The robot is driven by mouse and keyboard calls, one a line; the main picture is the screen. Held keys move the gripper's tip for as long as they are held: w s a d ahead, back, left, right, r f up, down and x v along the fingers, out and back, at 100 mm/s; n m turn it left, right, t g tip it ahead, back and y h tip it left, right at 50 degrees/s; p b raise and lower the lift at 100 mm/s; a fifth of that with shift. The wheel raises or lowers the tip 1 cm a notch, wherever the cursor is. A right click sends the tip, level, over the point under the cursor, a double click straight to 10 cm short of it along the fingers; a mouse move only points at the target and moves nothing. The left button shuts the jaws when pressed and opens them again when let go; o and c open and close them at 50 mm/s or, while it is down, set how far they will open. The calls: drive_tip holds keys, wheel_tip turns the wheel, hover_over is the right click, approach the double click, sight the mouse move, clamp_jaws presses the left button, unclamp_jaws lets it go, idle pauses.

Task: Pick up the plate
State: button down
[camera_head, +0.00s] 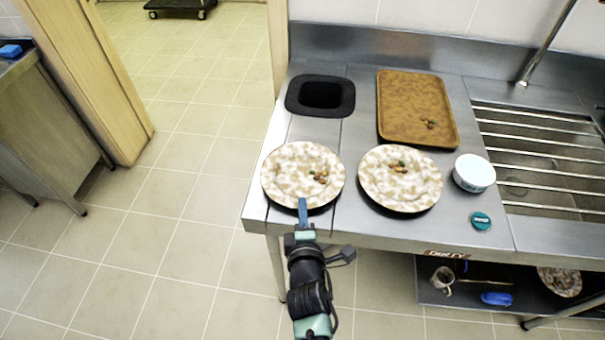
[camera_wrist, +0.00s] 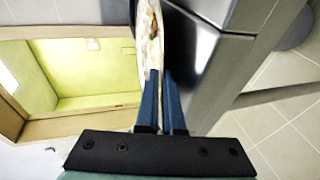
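Two white and tan patterned plates with food scraps lie on the steel counter in the head view: a left plate (camera_head: 300,160) near the counter's left front corner and a right plate (camera_head: 385,190) beside it. My gripper (camera_head: 302,205) is at the front rim of the left plate. In the wrist view the left plate (camera_wrist: 152,40) shows edge-on, its rim reaching between the two blue fingertips (camera_wrist: 160,75). The fingers are close together with a narrow gap, shut on the rim. The exact contact is partly hidden by the fingers.
A brown tray (camera_head: 408,100) with scraps, a black square-rimmed opening (camera_head: 320,95), a white bowl (camera_head: 474,173) and a small teal lid (camera_head: 480,221) are on the counter. A slatted sink (camera_head: 540,150) is at right. A lower shelf (camera_head: 440,296) holds several items. Floor at left is clear.

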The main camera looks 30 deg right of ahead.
drive_tip(key=shift+w+r, duration=0.1)
wheel_tip(320, 180, up, 10)
drive_tip(key=p, duration=0.3)
idle(0.6)
